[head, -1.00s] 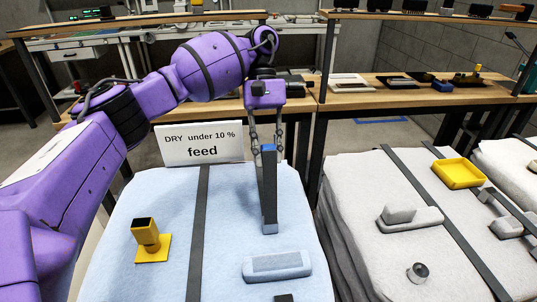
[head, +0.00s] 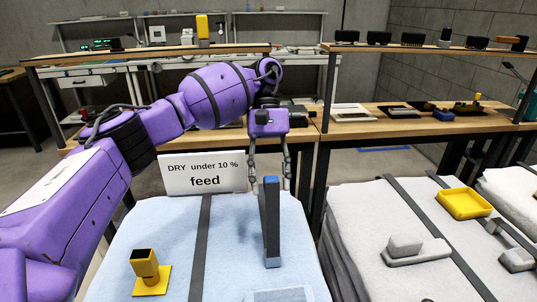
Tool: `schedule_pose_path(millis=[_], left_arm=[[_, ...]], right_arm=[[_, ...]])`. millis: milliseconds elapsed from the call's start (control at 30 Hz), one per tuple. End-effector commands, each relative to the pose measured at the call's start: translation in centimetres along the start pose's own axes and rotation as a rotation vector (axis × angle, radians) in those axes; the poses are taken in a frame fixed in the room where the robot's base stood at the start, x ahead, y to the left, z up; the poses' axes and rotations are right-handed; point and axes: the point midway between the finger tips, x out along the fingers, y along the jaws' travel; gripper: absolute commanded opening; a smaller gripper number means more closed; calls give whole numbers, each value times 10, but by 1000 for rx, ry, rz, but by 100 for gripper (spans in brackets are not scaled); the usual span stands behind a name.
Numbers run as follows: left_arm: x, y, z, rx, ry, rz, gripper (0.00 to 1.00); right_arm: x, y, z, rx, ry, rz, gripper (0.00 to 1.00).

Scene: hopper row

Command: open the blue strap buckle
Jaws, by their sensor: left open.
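The blue strap buckle shows as a long dark grey lever (head: 272,230) with a blue tip, standing up nearly vertical from the light blue padded top (head: 225,240). Its foot is near the right part of that top. My left gripper (head: 270,186) is above and around the blue tip, pointing down. It is open, with one finger on each side of the lever and a gap to each. My right gripper is not in view.
A sign reading "DRY under 10 % feed" (head: 203,173) stands behind the top. A yellow post on a plate (head: 147,270) is at front left. A dark strap (head: 200,245) crosses the top. A grey padded top with a yellow tray (head: 463,203) is at right.

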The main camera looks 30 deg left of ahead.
Motion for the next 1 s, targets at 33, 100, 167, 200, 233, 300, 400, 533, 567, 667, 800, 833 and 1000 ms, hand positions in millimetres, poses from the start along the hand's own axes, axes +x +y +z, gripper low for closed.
schedule_pose_path(millis=[33,100,167,200,233,300,400,533,567,667,800,833,1000], left_arm=[[-10,0,0,-1,4,2,45],[-22,0,0,-3,6,4,45],[-32,1,1,-2,5,2,45],[-38,1,1,-2,5,2,45],[-43,0,0,-3,5,2,45],[-55,0,0,-4,6,4,45],[-66,0,0,-3,2,0,45],[-84,0,1,-4,5,3,45],[-84,0,0,-3,1,-1,45],[-91,0,0,-2,-3,-2,45],[-100,0,0,-2,-2,-2,45],[-102,0,0,-2,-1,-1,45],[-108,-1,0,-3,2,1,45]], right_arm=[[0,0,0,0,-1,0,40],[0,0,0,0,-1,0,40],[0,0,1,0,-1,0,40],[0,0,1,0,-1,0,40],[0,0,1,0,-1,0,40],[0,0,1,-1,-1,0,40],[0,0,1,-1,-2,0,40],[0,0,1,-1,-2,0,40],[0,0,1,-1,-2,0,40],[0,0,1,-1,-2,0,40],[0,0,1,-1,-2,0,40],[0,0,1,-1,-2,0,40],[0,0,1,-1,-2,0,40]])
